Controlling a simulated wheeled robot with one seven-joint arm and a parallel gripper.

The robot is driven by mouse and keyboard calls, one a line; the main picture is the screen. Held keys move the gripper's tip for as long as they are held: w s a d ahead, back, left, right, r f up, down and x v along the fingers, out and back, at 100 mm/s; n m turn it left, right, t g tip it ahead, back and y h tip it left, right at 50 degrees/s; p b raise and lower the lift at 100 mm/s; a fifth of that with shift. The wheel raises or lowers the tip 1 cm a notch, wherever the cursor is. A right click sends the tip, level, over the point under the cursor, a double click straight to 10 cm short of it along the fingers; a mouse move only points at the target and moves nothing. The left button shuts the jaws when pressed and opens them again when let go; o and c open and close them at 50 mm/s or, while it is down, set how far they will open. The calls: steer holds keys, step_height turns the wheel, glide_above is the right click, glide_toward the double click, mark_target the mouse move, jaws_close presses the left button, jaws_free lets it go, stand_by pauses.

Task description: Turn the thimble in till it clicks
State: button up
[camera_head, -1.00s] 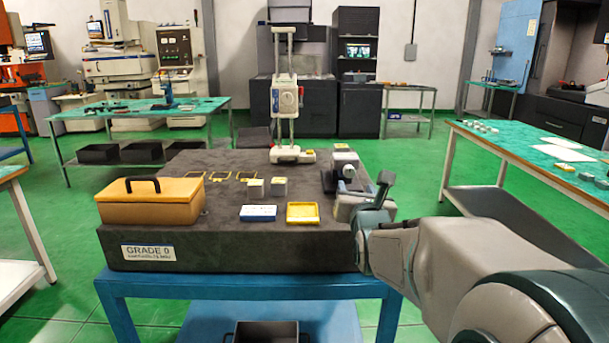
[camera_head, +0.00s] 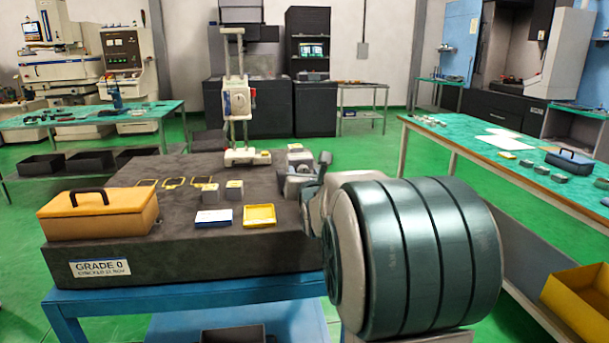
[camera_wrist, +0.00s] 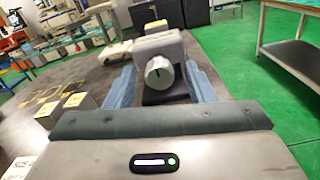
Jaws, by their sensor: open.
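The thimble (camera_wrist: 160,73) is a round silvery knob with a dark line on its face, seen nearly end-on in the wrist view. It sticks out of a grey block-like body (camera_wrist: 158,43) on a dark base. My gripper (camera_wrist: 161,80) is open, with one blue-grey finger on each side of the thimble in the picture. Gaps show between the fingers and the knob; how deep the knob sits between them I cannot tell. In the head view the grey instrument (camera_head: 296,159) stands at the slab's right side, and my wrist and hand partly hide it.
The dark granite slab (camera_head: 200,258) rests on a blue stand. On it are an orange case (camera_head: 100,216), small grey blocks (camera_head: 206,194), a blue-and-white box (camera_head: 214,218), a yellow tray (camera_head: 259,216) and a tall height gauge (camera_head: 236,100). A green-topped bench (camera_head: 475,146) stands right.

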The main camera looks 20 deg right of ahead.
steer(key=c, duration=1)
steer(key=shift+f+m+b, duration=0.15)
steer(key=shift+m+b, duration=0.15)
steer(key=shift+b, duration=0.15)
